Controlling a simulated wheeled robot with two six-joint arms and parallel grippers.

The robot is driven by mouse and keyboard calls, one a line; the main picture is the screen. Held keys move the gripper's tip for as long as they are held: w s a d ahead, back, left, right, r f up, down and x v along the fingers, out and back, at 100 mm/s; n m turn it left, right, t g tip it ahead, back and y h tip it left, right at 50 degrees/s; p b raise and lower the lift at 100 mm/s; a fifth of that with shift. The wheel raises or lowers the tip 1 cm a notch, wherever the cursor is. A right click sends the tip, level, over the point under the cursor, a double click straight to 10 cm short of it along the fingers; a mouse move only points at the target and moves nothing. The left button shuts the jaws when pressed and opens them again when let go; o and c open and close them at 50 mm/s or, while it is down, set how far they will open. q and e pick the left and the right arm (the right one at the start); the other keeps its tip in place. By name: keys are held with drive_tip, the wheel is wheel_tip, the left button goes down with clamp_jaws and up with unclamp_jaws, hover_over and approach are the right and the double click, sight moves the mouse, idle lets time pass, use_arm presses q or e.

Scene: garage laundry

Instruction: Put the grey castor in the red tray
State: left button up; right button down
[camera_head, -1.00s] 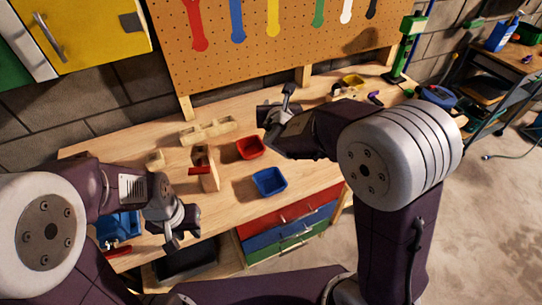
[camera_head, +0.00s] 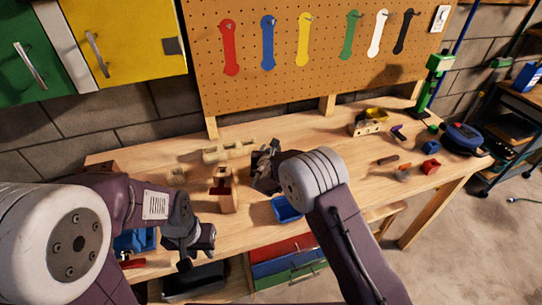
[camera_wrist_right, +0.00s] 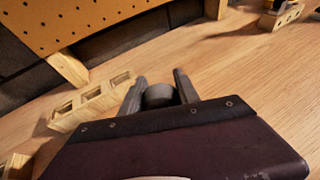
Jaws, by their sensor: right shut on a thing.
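The grey castor (camera_wrist_right: 160,95) shows in the right wrist view between the two fingers of my right gripper (camera_wrist_right: 159,88), which is shut on it. In the head view my right gripper (camera_head: 265,163) is over the bench, behind the blue tray. My left gripper (camera_head: 195,252) is open and empty at the front left of the bench.
A blue tray (camera_head: 285,208) sits at the bench's front, partly behind my right arm. A wooden block with holes (camera_head: 230,150) lies behind, and an upright wooden piece (camera_head: 228,192) stands to the left. Small parts and a blue tool (camera_head: 465,138) lie at the right.

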drive_tip(key=shift+f, duration=0.4)
wheel_tip(320, 180, down, 3)
drive_tip(key=shift+f+b, duration=0.1)
drive_tip(key=shift+b, duration=0.85)
drive_tip(key=shift+f, duration=0.25)
drive_tip(key=c, duration=0.9)
unclamp_jaws()
